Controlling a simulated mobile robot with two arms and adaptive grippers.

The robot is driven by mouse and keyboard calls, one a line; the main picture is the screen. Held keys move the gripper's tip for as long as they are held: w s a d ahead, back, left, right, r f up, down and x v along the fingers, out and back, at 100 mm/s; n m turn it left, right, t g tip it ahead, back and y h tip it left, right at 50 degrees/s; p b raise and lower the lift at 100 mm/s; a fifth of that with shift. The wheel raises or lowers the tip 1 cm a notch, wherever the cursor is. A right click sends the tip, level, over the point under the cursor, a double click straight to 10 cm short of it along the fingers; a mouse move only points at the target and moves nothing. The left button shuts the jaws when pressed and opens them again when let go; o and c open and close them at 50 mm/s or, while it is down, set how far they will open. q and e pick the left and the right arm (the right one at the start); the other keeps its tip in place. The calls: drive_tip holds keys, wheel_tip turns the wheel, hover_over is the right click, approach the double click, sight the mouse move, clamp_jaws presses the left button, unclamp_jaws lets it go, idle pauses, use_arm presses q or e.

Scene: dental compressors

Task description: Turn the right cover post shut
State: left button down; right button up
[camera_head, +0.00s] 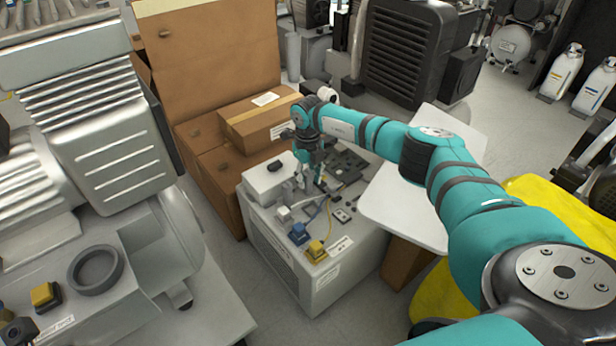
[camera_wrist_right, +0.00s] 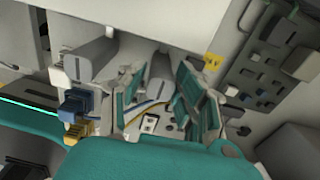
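My right gripper (camera_head: 316,186) reaches down over the top of a light grey box-shaped unit (camera_head: 262,246). In the right wrist view its two teal fingers (camera_wrist_right: 166,100) stand apart. A grey rounded post (camera_wrist_right: 160,72) shows between and beyond them; I cannot tell whether a finger touches it. A second grey rounded post (camera_wrist_right: 92,60) stands to the left, outside the fingers. Which of these is the right cover post, and how far it is turned, I cannot tell for sure. In the head view the gripper hides much of this area. My left gripper is not in view.
Blue (camera_head: 298,233) and yellow (camera_head: 316,251) connectors sit at the unit's front edge, with cables by the gripper. A dark panel with small parts (camera_wrist_right: 262,75) lies to the right. Cardboard boxes (camera_head: 258,122) stand behind, and a white board (camera_head: 405,208) is at right.

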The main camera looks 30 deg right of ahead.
drive_tip(key=shift+r, duration=0.1)
wheel_tip(320, 180, up, 12)
idle(0.5)
drive_tip(key=shift+s+f, duration=0.1)
drive_tip(key=shift+f, duration=0.1)
